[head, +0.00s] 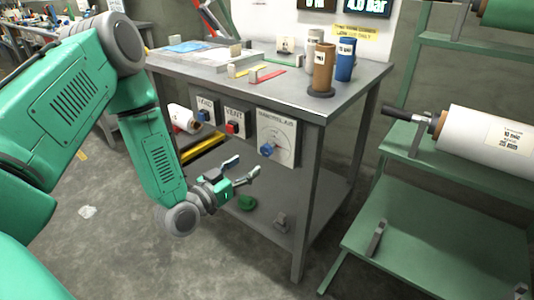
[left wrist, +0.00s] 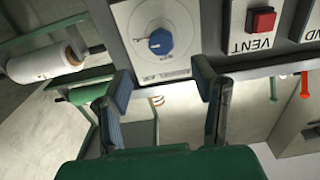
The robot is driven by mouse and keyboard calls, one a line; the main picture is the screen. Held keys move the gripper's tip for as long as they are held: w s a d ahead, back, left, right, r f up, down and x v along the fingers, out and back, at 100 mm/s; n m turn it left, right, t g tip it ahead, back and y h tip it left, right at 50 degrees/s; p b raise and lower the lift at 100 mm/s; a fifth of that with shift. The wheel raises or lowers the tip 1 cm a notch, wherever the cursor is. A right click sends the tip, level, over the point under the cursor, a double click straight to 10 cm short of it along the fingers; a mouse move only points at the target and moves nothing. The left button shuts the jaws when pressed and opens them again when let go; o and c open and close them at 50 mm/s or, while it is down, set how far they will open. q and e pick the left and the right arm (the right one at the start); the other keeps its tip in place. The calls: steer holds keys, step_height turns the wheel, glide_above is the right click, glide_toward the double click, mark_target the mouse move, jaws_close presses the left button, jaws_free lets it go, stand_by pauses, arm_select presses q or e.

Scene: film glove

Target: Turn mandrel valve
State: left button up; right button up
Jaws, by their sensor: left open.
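The mandrel air valve is a blue knob (head: 267,149) on a pale panel with a dial (head: 276,138) on the front of the grey workbench. In the left wrist view the blue knob (left wrist: 160,41) has a white pointer mark and sits upside down, ahead of the fingertips. My left gripper (head: 243,169) is open and empty, below and a little left of the knob, apart from it. In the left wrist view its two blue-padded fingers (left wrist: 164,84) stand wide apart, with the knob between and beyond them. My right gripper is not in view.
Left of the dial are the VENT box with a red button (head: 232,128) and another box with a blue button (head: 202,115). The workbench top (head: 300,98) overhangs them. A lower shelf (head: 250,222) lies under the gripper. A green rack with a white roll (head: 480,135) stands right.

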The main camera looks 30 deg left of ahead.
mark_target(264, 153)
arm_select(q)
steer(key=w+b, duration=0.1)
steer(key=w, duration=0.8)
steer(key=shift+d+f+b, duration=0.15)
steer(key=shift+d+b, duration=0.05)
steer(key=shift+b, duration=0.2)
steer(key=shift+w+d, duration=0.1)
steer(key=shift+w, duration=0.35)
steer(key=shift+c, duration=0.4)
steer(key=c, duration=1.1)
